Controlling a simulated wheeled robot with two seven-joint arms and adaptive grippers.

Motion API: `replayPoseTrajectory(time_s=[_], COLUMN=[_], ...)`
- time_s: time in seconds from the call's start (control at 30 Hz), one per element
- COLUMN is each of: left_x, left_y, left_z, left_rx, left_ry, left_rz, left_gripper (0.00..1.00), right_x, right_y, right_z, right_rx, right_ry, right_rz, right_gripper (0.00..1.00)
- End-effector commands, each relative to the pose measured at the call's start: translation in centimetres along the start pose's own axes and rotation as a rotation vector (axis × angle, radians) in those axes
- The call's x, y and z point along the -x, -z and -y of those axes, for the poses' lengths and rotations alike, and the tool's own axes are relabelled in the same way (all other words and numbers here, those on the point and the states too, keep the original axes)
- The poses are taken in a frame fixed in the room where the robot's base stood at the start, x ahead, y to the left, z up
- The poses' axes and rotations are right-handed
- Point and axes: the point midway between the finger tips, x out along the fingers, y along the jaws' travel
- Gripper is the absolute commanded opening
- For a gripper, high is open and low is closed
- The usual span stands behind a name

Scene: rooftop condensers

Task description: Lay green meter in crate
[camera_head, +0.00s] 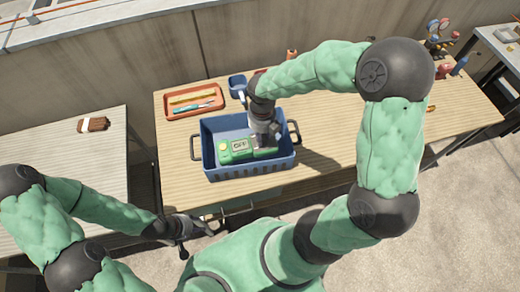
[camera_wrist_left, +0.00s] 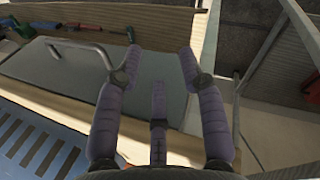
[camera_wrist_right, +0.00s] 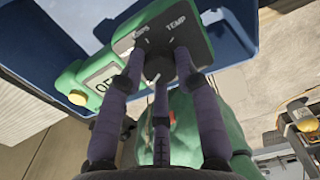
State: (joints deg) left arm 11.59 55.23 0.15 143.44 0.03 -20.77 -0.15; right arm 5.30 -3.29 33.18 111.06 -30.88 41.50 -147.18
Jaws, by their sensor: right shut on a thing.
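The green meter (camera_head: 238,149) is inside the blue crate (camera_head: 255,178) on the wooden table, within its walls as seen from the head. My right gripper (camera_head: 264,138) reaches down into the crate and is shut on the meter's dark end. In the right wrist view the meter (camera_wrist_right: 100,85) shows a yellow knob and a display, with the fingers on its dark panel marked TEMP. Whether the meter touches the crate floor cannot be told. My left gripper (camera_head: 200,228) is empty and open in front of the table; its fingers stand apart in the left wrist view (camera_wrist_left: 158,75).
An orange tray (camera_head: 194,113) with several tools lies behind the crate, beside a small blue bin (camera_head: 237,82). A brown bundle (camera_head: 93,124) lies on the left table. The table right of the crate is largely clear.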

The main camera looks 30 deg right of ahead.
Motion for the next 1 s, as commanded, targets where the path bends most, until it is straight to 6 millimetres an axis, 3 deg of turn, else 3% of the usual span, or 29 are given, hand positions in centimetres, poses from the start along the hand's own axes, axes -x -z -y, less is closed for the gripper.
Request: replayPoseTrajectory(time_s=[0.1, 0.47, 0.7, 1.0], left_x=[-1.0, -1.7, -3.2, -3.2], left_y=[0.1, 0.1, 0.2, 0.2], left_z=[0.3, 0.6, 1.1, 1.1], left_rx=[0.0, 0.0, 0.0, 0.0], left_ry=[0.0, 0.0, 0.0, 0.0], left_rz=[0.0, -0.001, -0.001, -0.001], left_gripper=[0.4, 0.4, 0.4, 0.4], right_x=[-2.4, -4.8, -8.4, -8.8], right_y=[-0.1, -0.1, -0.1, -0.1], right_z=[0.0, 0.0, 0.0, 0.0], right_rx=[-0.001, -0.002, -0.002, -0.001], right_ry=[-0.001, -0.001, -0.001, -0.001], right_rz=[0.002, 0.003, 0.002, 0.004], right_gripper=[0.0, 0.0, 0.0, 0.0])
